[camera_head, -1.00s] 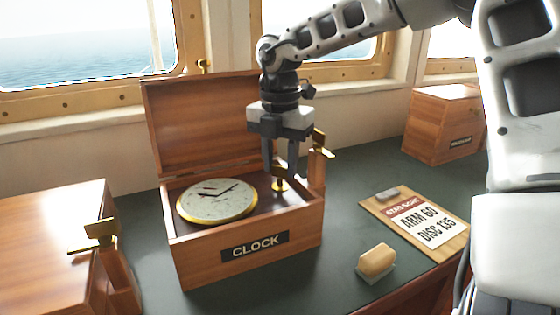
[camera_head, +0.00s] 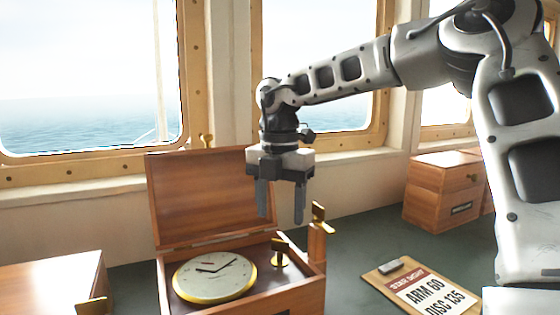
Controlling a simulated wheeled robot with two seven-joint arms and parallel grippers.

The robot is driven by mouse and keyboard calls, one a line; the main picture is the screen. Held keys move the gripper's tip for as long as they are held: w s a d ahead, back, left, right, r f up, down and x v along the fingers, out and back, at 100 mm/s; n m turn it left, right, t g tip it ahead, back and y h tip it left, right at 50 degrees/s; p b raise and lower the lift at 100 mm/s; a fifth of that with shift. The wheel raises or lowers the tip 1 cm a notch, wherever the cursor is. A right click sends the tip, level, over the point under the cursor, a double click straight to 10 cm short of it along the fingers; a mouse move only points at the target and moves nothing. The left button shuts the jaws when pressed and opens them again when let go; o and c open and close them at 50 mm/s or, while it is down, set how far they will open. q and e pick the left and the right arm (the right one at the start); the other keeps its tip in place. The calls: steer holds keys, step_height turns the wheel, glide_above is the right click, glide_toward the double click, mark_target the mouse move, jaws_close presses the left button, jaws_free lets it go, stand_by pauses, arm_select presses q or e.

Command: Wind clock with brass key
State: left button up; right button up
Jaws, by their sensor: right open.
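The clock (camera_head: 215,278) has a round cream dial with a brass rim and dark hands. It lies face up in an open wooden box (camera_head: 208,197), lid raised at the back. A small upright brass piece, which looks like the key (camera_head: 280,252), stands in the box to the right of the dial. My right gripper (camera_head: 281,216) is open and empty, fingers pointing down, above the brass piece and apart from it. My left gripper is out of view.
A wooden post with a brass fitting (camera_head: 318,213) stands at the box's right side. A clipboard (camera_head: 420,290) lies to the right. Another wooden box (camera_head: 443,190) stands at the back right; a further box (camera_head: 50,282) is at left. Windows line the back.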

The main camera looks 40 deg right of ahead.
step_height(320, 180, up, 10)
steer(key=p, duration=0.1)
steer(key=shift+r, duration=0.1)
